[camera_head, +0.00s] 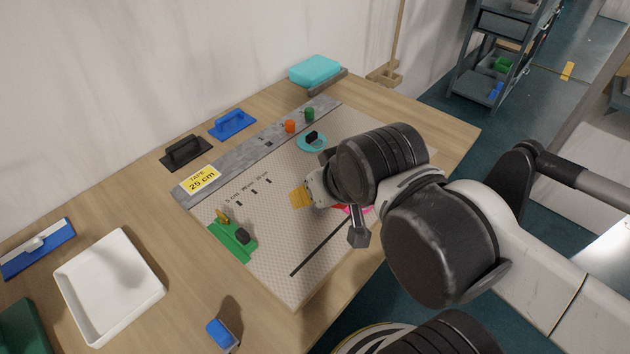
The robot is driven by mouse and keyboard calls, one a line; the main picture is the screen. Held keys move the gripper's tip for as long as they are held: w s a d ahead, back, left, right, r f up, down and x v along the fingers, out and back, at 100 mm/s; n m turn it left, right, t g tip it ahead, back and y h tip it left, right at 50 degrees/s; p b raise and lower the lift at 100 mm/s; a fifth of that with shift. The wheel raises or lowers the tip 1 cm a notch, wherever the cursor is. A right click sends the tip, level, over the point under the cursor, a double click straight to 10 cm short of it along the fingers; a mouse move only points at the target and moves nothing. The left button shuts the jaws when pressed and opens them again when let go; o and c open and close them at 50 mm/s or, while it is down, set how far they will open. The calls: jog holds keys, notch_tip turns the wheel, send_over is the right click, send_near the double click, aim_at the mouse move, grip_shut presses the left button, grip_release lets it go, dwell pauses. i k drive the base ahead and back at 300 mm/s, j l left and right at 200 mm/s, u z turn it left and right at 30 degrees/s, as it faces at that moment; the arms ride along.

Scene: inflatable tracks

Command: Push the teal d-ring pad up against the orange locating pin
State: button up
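The teal d-ring pad (304,147) is a flat round teal piece with a black fitting on top. It lies on the patterned light sheet, near the grey strip. The orange locating pin (290,126) stands on the grey strip, up and left of the pad, with a small gap between them. My gripper (357,236) is over the sheet, below and right of the pad and apart from it. The arm's dark wrist hides most of the gripper, so its opening does not show.
A green pin (309,114) stands beside the orange one. A yellow piece (299,197) and a partly hidden pink piece (358,209) are near my gripper. A green block (233,240) sits at the sheet's left. A white tray (72,290) is at lower left.

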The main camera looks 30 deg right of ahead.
aim_at(313, 140)
jog(key=i+l+u, duration=0.1)
jog(key=l+u, duration=0.25)
jog(key=l, duration=0.15)
jog(key=l+u, duration=0.35)
jog(key=l, duration=0.1)
